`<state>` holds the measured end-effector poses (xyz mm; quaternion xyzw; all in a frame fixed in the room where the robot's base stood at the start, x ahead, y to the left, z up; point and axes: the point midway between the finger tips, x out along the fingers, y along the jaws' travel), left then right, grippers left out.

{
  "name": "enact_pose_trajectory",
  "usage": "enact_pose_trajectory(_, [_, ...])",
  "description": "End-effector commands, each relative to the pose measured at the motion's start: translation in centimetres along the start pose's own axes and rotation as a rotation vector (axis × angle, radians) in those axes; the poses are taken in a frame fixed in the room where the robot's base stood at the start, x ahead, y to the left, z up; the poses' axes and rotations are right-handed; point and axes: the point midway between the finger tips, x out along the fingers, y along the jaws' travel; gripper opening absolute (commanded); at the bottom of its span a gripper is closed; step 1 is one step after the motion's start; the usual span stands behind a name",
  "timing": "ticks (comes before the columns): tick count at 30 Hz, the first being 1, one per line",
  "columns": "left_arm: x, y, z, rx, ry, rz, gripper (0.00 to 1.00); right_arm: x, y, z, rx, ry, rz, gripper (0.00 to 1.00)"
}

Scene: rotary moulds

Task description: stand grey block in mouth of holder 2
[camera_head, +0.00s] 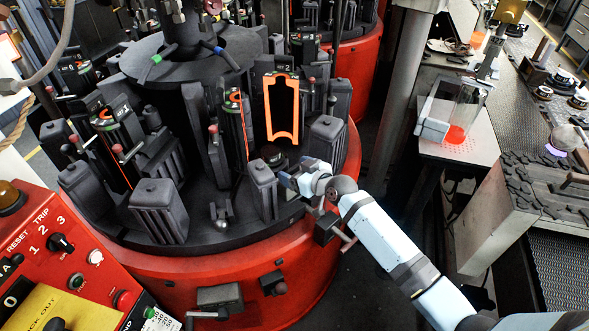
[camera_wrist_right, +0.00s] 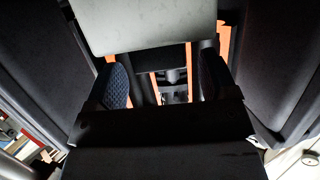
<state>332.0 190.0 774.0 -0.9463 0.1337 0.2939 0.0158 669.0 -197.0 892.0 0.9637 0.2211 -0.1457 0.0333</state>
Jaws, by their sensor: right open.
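Holder 2 (camera_head: 296,108) stands on the turntable, its number plate at the top and its tall mouth outlined in orange. The inside of the mouth looks dark in the head view. My right gripper (camera_head: 285,178) is low in front of holder 2, near a small dark rounded piece (camera_head: 272,155). In the right wrist view its fingers (camera_wrist_right: 163,82) stand apart with orange strips beyond them. A light grey flat-faced piece (camera_wrist_right: 145,25) fills the top there; I cannot tell whether it is the grey block. I cannot pick out the grey block in the head view. My left gripper is out of view.
Dark ribbed posts (camera_head: 325,140) (camera_head: 262,188) stand close on both sides of my right gripper. Other holders (camera_head: 235,125) stand to the left on the red-based turntable (camera_head: 215,265). A small table (camera_head: 470,148) with a clear container stands right.

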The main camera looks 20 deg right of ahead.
Motion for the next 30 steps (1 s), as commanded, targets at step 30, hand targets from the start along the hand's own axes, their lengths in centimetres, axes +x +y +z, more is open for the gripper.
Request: enact_pose_trajectory(30, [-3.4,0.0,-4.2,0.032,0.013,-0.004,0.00,-20.3,-10.3,10.9,0.069,-0.168,0.065,0.78])
